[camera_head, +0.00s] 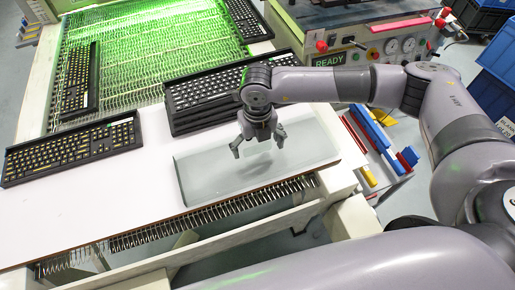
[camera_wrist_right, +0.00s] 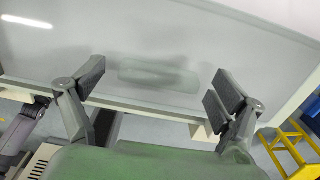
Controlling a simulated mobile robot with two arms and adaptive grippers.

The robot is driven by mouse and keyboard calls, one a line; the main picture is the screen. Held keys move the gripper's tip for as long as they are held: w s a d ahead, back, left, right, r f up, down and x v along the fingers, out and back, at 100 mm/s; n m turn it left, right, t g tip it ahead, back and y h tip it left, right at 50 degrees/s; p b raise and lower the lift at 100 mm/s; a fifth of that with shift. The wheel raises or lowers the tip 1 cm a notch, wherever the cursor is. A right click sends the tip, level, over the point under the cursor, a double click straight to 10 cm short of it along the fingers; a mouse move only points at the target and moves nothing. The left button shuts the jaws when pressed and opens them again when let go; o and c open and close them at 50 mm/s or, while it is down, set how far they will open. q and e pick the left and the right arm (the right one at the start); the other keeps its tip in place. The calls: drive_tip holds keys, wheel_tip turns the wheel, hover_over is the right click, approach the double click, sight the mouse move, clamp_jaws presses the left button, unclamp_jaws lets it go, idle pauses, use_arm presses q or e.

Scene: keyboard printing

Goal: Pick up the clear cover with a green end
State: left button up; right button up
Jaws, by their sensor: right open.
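The clear cover (camera_head: 215,181) is a translucent grey-green panel lying on the white table near its right front edge. A green end is not clear to see on it. My right gripper (camera_head: 258,148) is open and empty above the cover, fingers pointing down. In the right wrist view the cover (camera_wrist_right: 165,40) fills the upper part, with a blurred greenish oblong patch in it. The open fingers of my right gripper (camera_wrist_right: 155,90) show to either side of that patch. I cannot tell whether they touch the cover. My left gripper is not in view.
Black keyboards are stacked (camera_head: 205,95) just behind the cover; another keyboard (camera_head: 70,150) lies at left. A green-lit rack (camera_head: 150,45) is at the back. A machine with a READY sign (camera_head: 329,60) stands back right. Red, blue and yellow bars (camera_head: 372,130) lie right. The table's front left is clear.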

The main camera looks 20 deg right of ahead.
sight(258, 146)
drive_tip(key=shift+f, duration=0.2)
drive_tip(key=shift+c, duration=0.6)
drive_tip(key=c, duration=1.2)
drive_tip(key=shift+r, duration=0.1)
drive_tip(key=shift+c, duration=0.2)
wheel_tip(258, 146, up, 20)
drive_tip(key=b, duration=0.3)
drive_tip(key=o, duration=0.7)
drive_tip(key=c, duration=0.7)
